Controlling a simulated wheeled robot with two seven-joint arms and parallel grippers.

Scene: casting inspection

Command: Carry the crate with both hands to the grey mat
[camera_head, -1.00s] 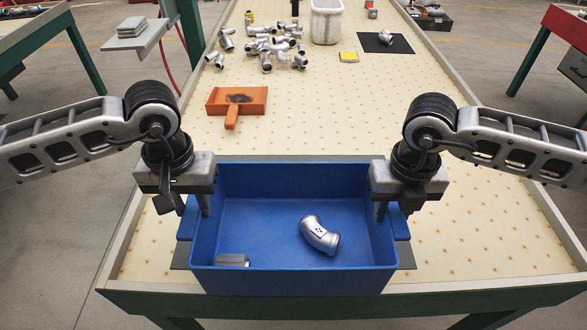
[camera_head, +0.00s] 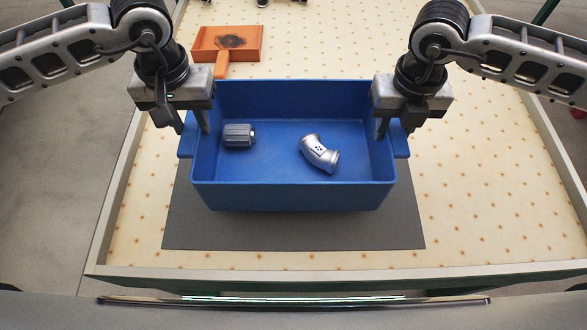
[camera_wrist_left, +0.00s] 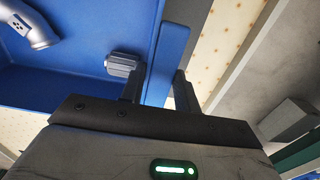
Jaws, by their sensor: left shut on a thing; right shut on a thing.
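The blue crate (camera_head: 294,197) is upright between my two grippers, over the grey mat (camera_head: 294,232). The mat shows in front of the crate and at both sides; whether the crate touches it I cannot tell. My left gripper (camera_head: 193,130) is shut on the crate's left side, and the left wrist view shows its fingers (camera_wrist_left: 157,88) either side of the blue wall (camera_wrist_left: 165,62). My right gripper (camera_head: 393,128) is shut on the right side. Inside lie a silver pipe elbow (camera_head: 319,153) and a grey ribbed part (camera_head: 238,135) near the left wall.
An orange tray with a handle (camera_head: 227,42) lies on the perforated table behind the crate's left end. The table's raised front rim (camera_head: 290,262) runs close in front of the mat. Bare tabletop (camera_head: 490,170) is free to the right.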

